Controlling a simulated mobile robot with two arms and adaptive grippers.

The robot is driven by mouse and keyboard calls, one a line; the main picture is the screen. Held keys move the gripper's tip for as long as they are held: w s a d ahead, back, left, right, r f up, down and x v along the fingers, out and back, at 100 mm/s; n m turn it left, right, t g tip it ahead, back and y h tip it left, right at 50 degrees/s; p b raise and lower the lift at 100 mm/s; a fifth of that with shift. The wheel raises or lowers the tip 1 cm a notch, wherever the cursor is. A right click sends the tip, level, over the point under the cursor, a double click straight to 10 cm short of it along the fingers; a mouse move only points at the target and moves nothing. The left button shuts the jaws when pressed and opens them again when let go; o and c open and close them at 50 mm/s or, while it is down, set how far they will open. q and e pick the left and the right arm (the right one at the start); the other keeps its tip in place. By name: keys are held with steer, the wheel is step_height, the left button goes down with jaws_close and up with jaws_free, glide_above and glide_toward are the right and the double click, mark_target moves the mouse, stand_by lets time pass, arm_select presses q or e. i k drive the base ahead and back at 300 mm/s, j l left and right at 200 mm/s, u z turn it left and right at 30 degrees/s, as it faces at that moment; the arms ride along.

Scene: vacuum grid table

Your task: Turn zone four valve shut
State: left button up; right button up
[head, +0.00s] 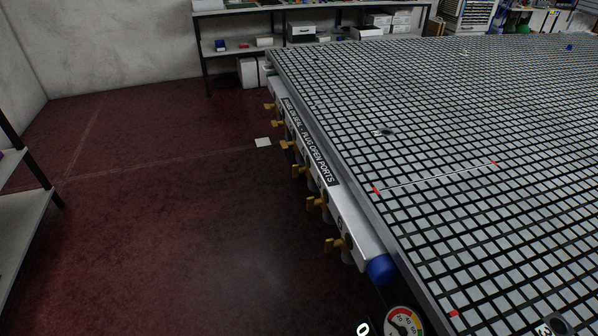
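Several small yellow valve handles stick out in a row along the left side of the table's edge rail (357,245). The nearest valve handle (335,245) is lowest in the head view, and others follow further back, such as one valve handle (316,204), another valve handle (298,171) and a further valve handle (287,145). Zone numbers beside them are too small or hidden to read, so I cannot tell which is zone four. Their turned positions are hard to judge. Neither of my grippers is in view.
The grid table (450,130) fills the right side. A blue round part (381,268) and a dial gauge (404,322) sit at its near corner. A shelf (30,220) stands at the left and a workbench (240,48) behind. The red floor between is mostly clear.

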mark_target(295, 168)
steer(key=i+j+z, duration=0.1)
steer(key=z, duration=0.3)
steer(key=i+j+z, duration=0.1)
steer(key=j+z, duration=0.5)
steer(key=z, duration=0.25)
